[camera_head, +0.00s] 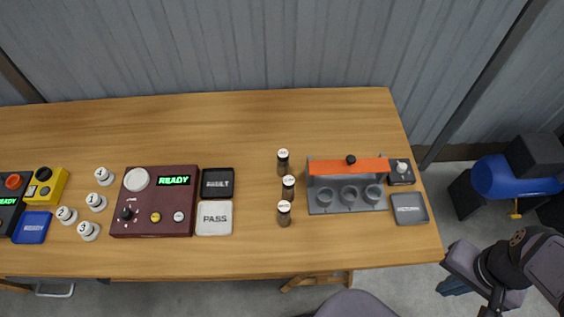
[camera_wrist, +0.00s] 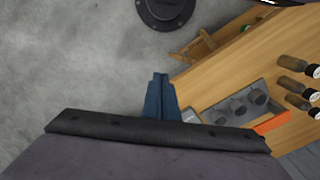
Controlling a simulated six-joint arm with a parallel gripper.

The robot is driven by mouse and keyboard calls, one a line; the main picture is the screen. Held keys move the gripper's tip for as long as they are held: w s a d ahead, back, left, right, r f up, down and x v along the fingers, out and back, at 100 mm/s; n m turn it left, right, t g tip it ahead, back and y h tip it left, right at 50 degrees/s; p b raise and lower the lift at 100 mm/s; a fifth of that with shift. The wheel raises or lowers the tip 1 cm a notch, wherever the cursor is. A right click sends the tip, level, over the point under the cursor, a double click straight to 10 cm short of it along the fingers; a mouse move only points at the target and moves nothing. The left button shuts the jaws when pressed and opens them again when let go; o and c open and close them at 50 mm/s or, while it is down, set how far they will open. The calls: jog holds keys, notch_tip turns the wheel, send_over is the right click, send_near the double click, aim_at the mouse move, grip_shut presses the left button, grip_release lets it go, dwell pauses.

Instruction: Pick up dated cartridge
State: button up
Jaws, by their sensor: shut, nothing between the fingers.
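Three dark cartridges with white lettered caps stand in a column on the wooden table: a far one (camera_head: 283,167), a middle one (camera_head: 288,192) and a near one (camera_head: 284,218). The cap lettering is too small to read, so I cannot tell which is dated. They also show at the right edge of the wrist view (camera_wrist: 296,63), partly cut off. My gripper (camera_wrist: 160,80) is shut and empty, with dark blue fingers. It is off the table's right end in the head view (camera_head: 453,287), well apart from the cartridges.
A grey rack (camera_head: 320,208) with three round holders and an orange bar (camera_head: 335,167) stands right of the cartridges. A maroon READY console (camera_head: 150,220) and several numbered white pieces (camera_head: 89,231) are left. The table's back is clear.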

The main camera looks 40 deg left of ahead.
jog(key=o, duration=0.9)
jog(key=shift+f, duration=0.1)
